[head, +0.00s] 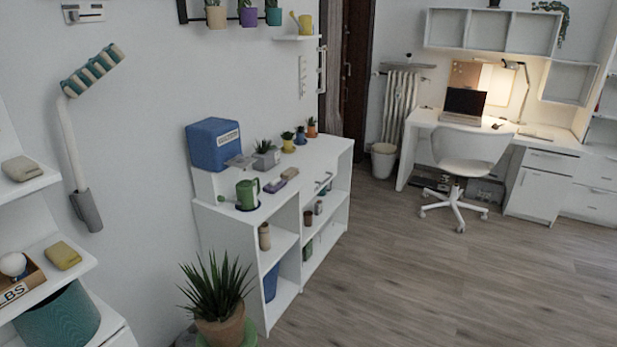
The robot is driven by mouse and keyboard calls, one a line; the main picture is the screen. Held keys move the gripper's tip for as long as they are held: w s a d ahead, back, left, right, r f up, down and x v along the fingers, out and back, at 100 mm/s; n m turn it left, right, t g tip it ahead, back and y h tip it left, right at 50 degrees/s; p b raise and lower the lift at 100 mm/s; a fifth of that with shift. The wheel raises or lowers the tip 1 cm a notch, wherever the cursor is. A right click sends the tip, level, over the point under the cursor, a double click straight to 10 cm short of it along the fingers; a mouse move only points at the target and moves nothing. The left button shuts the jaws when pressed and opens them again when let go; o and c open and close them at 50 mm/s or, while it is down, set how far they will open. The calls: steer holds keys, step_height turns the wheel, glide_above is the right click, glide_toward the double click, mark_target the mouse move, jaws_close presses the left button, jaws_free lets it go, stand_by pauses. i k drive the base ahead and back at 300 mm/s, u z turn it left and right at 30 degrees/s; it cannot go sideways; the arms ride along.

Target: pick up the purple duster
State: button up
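A small purple block-like item (275,186), which looks like the purple duster, lies on top of the white shelf desk (322,158), near its front edge. A greyish item (290,173) lies just behind it to the right, and it is too small to make out.
A blue box (214,145) stands at the desk's left end. A large potted plant (222,302) stands on the floor before that end. A white chair (466,155) is at the far desk. The wooden floor (400,270) to the right is clear.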

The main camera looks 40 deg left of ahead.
mark_target(276, 184)
steer(key=u, duration=0.15)
steer(key=i, duration=1.6)
steer(key=u, duration=1.3)
steer(key=i, duration=0.8)
steer(key=u, duration=0.95)
